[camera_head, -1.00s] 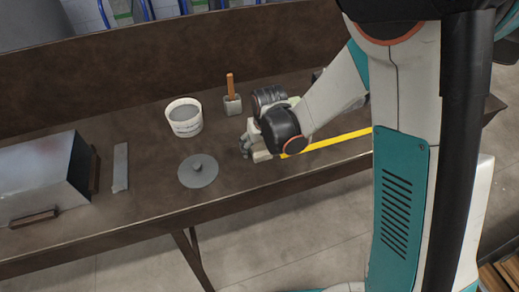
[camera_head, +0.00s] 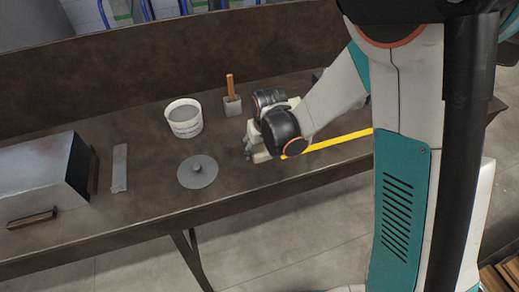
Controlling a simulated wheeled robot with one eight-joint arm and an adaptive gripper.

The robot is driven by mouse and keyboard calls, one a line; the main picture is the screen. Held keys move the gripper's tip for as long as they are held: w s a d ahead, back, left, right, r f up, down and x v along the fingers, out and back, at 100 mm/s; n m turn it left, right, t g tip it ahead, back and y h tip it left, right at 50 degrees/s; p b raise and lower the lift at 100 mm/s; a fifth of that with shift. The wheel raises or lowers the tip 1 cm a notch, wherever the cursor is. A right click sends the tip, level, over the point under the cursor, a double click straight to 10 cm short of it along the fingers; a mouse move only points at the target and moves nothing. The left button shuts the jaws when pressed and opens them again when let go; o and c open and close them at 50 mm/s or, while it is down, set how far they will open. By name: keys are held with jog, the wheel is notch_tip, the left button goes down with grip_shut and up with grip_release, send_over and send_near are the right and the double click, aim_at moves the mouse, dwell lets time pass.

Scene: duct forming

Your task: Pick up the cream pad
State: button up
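My gripper (camera_head: 248,148) is low over the brown bench, right of the grey disc with a knob. My wrist and forearm cover much of it, and its fingers are too small and hidden to tell whether they are open or shut. A pale cream block-like shape (camera_head: 260,153) shows at the gripper, below my black wrist joint. I cannot tell whether it is the cream pad or part of my gripper. No other cream pad shows clearly on the bench.
The bench (camera_head: 240,190) holds a grey disc (camera_head: 198,172), a white bucket (camera_head: 184,118), a wooden-handled tool (camera_head: 231,95), a flat grey strip (camera_head: 119,168) and a large metal box (camera_head: 45,180). A yellow strip (camera_head: 340,139) lies right of my wrist.

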aim_at(260, 147)
jog(key=c, duration=0.5)
jog(key=shift+r, duration=0.2)
notch_tip(260, 147, up, 20)
jog(key=p, duration=0.7)
jog(key=shift+r+p, duration=0.1)
jog(key=shift+p, duration=0.3)
